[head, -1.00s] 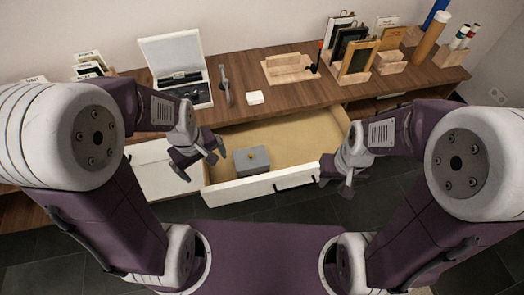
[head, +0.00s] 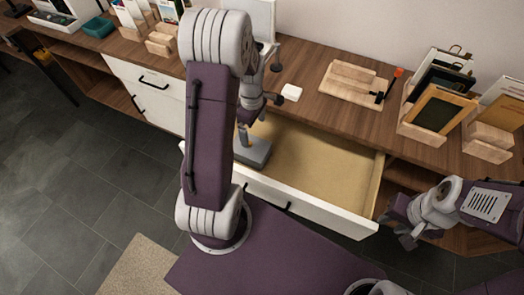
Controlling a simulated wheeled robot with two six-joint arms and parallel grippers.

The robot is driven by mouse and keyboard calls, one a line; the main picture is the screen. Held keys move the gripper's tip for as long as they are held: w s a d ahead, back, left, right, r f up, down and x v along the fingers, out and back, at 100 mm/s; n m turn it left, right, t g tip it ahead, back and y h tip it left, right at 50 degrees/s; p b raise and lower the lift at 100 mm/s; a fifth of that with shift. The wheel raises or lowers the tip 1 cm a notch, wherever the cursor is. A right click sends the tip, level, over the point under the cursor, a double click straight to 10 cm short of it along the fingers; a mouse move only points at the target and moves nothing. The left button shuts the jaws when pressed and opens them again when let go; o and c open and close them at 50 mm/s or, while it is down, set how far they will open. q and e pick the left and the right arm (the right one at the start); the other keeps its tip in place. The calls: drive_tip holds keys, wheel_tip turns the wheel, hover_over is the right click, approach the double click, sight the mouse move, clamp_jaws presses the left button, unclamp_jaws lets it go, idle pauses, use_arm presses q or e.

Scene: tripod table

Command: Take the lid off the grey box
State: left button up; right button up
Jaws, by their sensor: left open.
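The grey box (head: 256,153) sits in the open drawer (head: 320,165), near its left end. My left arm crosses in front of the drawer and hides part of the box, and I cannot see the knob on its lid. My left gripper (head: 243,125) is directly over the box, pointing down and partly hidden by my own arm. It is open. I cannot tell whether its fingers touch the lid. My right gripper (head: 398,229) is open and empty, outside the drawer's right front corner.
White closed drawers (head: 150,90) stand at the left. The drawer's middle and right are empty.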

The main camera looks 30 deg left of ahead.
sight(250, 143)
use_arm(q)
drive_tip(key=shift+s+a+f, duration=0.2)
drive_tip(key=shift+a, duration=0.2)
drive_tip(key=shift+s+a+f, duration=0.15)
drive_tip(key=shift+a, duration=0.25)
drive_tip(key=f, duration=0.2)
drive_tip(key=f+b, duration=0.1)
drive_tip(key=shift+d+f, duration=0.25)
drive_tip(key=shift+f, duration=0.15)
drive_tip(key=shift+w+a+f, duration=0.1)
drive_tip(key=shift+a+f, duration=0.05)
drive_tip(key=f+b, duration=0.1)
drive_tip(key=f, duration=0.3)
drive_tip(key=shift+a+f, duration=0.1)
drive_tip(key=shift+a, duration=0.1)
drive_tip(key=shift+f, duration=0.35)
drive_tip(key=shift+c, duration=0.7)
drive_tip(key=c, duration=0.9)
drive_tip(key=shift+o, duration=0.2)
use_arm(e)
drive_tip(key=shift+s+a+f, duration=0.1)
drive_tip(key=shift+a+f, duration=0.1)
drive_tip(key=shift+f, duration=0.35)
drive_tip(key=shift+s+a+f, duration=0.1)
drive_tip(key=shift+a+f, duration=0.1)
drive_tip(key=shift+f, duration=0.35)
use_arm(q)
drive_tip(key=shift+r, duration=0.15)
